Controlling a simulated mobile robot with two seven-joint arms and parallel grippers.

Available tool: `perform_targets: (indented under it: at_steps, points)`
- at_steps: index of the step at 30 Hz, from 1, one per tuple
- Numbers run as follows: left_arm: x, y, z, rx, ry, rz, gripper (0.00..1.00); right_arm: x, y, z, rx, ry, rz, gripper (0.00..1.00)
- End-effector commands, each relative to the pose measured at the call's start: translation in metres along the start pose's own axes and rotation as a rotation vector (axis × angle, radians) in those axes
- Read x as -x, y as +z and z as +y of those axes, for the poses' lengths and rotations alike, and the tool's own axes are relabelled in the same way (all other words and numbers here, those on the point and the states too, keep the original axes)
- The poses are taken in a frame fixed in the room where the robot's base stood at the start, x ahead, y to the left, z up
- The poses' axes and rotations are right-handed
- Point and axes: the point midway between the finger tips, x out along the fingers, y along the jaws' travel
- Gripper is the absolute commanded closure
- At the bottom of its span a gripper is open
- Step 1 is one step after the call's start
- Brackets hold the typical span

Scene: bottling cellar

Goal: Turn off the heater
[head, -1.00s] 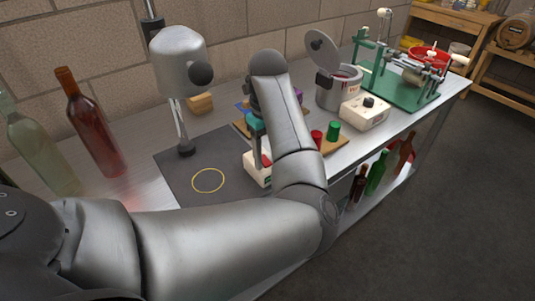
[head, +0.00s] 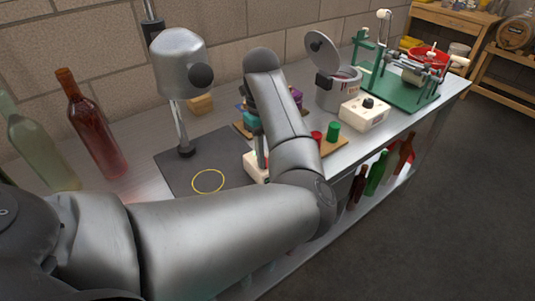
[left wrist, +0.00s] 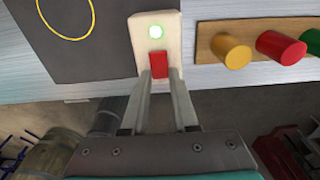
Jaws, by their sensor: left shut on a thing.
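A small white switch box (head: 253,166) stands at the front of the bench beside the dark mat, mostly hidden by my left arm in the head view. A grey hooded device (head: 180,62) on a stand is over the mat. Which device the box feeds does not show. My right gripper is out of view.
A yellow ring (head: 208,181) marks the mat. A wooden block holds red and green pegs (head: 333,131) right of my arm. A lidded pot (head: 340,92), a white knob box (head: 364,114) and a green machine (head: 405,88) stand farther right. Two bottles (head: 92,125) stand left.

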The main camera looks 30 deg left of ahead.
Motion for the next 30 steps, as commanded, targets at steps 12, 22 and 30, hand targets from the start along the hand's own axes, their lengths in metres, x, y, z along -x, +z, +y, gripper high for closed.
perform_targets:
  at_steps: [12,22,30]
  points:
    - [0.0021,0.0056,0.0005,0.001,-0.001,0.173,1.0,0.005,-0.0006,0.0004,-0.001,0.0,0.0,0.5]
    - [0.0019,0.0053,0.0004,0.0,-0.001,0.174,0.68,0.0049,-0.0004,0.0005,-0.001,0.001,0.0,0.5]
    - [0.0019,0.005,0.0002,0.0,-0.001,0.174,0.43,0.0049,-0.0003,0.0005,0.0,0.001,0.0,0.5]
